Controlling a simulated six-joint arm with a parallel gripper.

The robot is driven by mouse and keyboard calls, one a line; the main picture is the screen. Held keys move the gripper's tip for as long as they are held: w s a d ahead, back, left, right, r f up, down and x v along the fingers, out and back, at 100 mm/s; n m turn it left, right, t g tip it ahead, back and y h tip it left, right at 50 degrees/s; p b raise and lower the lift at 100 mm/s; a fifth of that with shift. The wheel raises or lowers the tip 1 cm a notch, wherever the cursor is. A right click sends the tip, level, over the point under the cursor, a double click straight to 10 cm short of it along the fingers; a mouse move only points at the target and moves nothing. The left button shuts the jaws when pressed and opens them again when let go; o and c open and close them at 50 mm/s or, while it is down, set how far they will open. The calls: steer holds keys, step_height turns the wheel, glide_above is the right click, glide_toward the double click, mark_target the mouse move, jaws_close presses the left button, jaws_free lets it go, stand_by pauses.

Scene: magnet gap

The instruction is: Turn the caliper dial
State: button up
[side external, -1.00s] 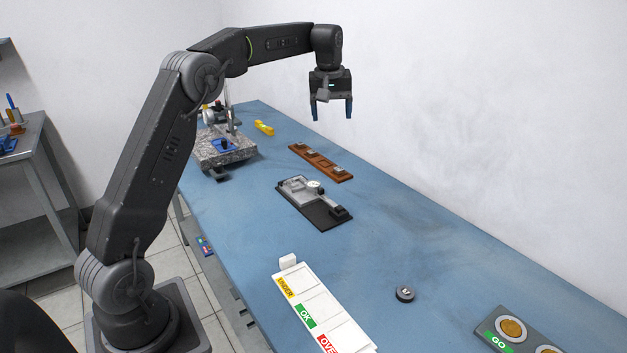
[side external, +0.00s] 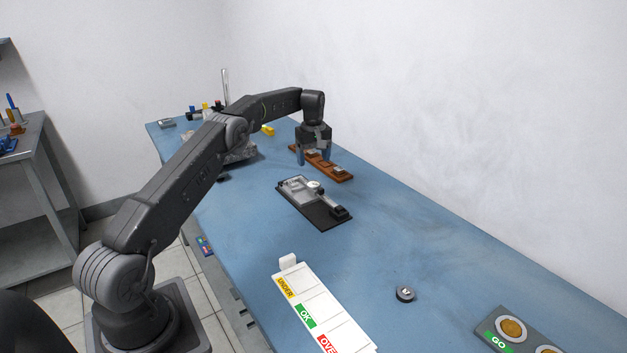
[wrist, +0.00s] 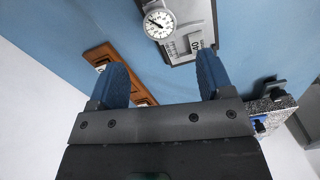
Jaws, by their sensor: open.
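The caliper (side external: 300,188) lies on a black base plate (side external: 326,217) in the middle of the blue bench. Its round white dial (side external: 316,185) faces up. In the wrist view the dial (wrist: 159,23) shows at the top centre, just beyond my fingertips, with part of the caliper body (wrist: 190,42) beside it. My gripper (side external: 315,158) is open and empty, pointing down behind the caliper, in front of the brown wooden rack in the side view. Its two blue fingers (wrist: 163,75) are spread apart and do not touch the dial.
The brown rack (side external: 339,171) with small metal blocks lies close to my gripper. A granite block (side external: 241,153) stands left of it. Open bench surrounds the caliper.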

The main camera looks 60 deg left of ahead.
mark_target(313, 183)
step_height(313, 183, down, 8)
steer(key=shift+f, duration=0.1)
stand_by(0.4)
steer(key=c, duration=0.9)
steer(key=shift+m, duration=1.5)
steer(key=shift+c, duration=0.2)
steer(key=o, duration=0.9)
steer(key=shift+o, duration=0.2)
step_height(313, 183, up, 14)
